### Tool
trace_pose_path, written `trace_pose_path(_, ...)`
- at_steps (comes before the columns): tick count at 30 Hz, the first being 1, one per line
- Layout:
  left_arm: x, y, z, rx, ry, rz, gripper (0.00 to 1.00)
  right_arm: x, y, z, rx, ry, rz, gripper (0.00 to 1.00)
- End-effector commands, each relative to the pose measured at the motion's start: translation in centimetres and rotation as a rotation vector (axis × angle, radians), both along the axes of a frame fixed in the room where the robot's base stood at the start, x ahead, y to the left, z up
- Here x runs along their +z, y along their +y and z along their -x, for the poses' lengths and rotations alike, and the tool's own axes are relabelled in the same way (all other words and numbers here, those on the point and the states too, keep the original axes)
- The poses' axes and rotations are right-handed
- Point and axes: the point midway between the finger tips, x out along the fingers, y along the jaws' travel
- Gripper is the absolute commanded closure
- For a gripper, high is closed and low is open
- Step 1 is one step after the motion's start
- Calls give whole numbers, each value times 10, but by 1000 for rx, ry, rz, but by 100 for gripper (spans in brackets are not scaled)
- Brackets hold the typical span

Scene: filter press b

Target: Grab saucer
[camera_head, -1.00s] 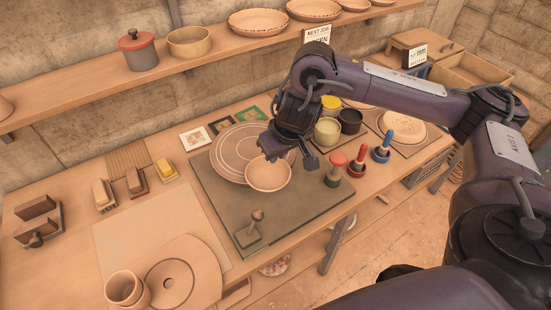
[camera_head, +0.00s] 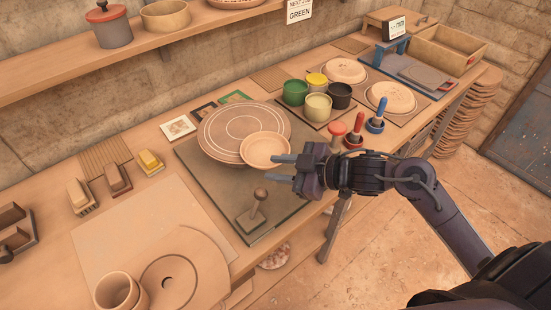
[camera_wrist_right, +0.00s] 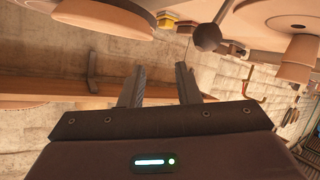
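A small round tan saucer (camera_head: 265,148) sits on the dark mat (camera_head: 207,170), at the front right of a large ringed plate (camera_head: 243,128), seeming to overlap its edge. My right gripper (camera_head: 279,168) is open, its fingers pointing left just in front of the saucer's right side. Nothing shows between the fingers in the right wrist view (camera_wrist_right: 158,86). Whether a finger touches the saucer I cannot tell. Pale round ware (camera_wrist_right: 115,15) crosses the top of the wrist view. My left gripper is not in view.
A knobbed stamp (camera_head: 255,212) stands on the mat in front of the gripper. Red and blue handled tools (camera_head: 357,130) and several glaze pots (camera_head: 317,105) stand behind it. A stacked disc and cup (camera_head: 118,292) are at front left. A shelf (camera_head: 120,60) runs above.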

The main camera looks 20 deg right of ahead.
Motion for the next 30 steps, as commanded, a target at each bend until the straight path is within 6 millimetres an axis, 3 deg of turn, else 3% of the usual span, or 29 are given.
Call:
trace_pose_path(3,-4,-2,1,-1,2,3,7,-7,-15,2,-24,-47,31,70)
trace_pose_path(6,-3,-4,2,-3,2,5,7,-8,-17,-3,-31,-61,40,70)
trace_pose_path(21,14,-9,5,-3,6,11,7,-33,23,-47,-30,-60,38,70)
trace_pose_path(30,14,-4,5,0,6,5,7,-39,28,-52,-29,-59,42,70)
